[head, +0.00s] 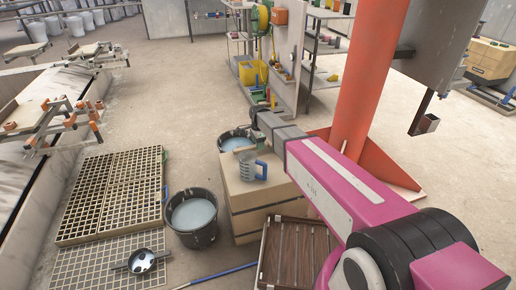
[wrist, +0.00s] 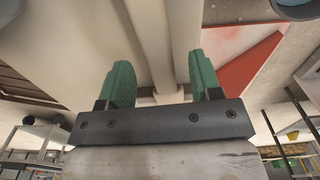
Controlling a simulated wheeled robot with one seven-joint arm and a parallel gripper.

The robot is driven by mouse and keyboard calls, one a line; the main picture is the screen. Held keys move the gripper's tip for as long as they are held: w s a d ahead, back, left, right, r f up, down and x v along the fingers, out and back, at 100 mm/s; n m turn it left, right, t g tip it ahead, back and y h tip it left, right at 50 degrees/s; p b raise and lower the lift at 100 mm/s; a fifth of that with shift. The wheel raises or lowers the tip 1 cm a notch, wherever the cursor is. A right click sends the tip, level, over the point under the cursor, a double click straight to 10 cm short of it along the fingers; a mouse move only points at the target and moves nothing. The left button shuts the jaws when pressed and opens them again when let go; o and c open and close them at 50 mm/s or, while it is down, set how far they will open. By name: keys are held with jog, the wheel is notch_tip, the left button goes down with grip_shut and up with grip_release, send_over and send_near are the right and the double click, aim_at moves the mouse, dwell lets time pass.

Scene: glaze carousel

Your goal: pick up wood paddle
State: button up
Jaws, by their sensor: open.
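I cannot make out a wood paddle for certain in either view. My gripper (wrist: 160,82) shows in the wrist view with its two green fingers wide apart and nothing held between them. Pale long surfaces lie behind the fingers, and I cannot tell what they are. In the head view my pink arm reaches away over a box, and its fingers are hidden or too small to tell. A shallow crate with dark brown wooden slats (head: 301,255) lies at the bottom, partly behind my arm.
A tan box (head: 243,207) bears a grey-blue jug (head: 252,166). A bucket of pale liquid (head: 193,214) stands left of it, another bucket (head: 237,142) behind. An orange column (head: 366,85) rises to the right. Floor grates (head: 115,190), a black pan (head: 142,260) and a blue pole (head: 220,274) lie low.

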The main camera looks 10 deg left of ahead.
notch_tip(320, 180, down, 2)
jog(key=c, duration=1)
jog(key=shift+r, duration=0.15)
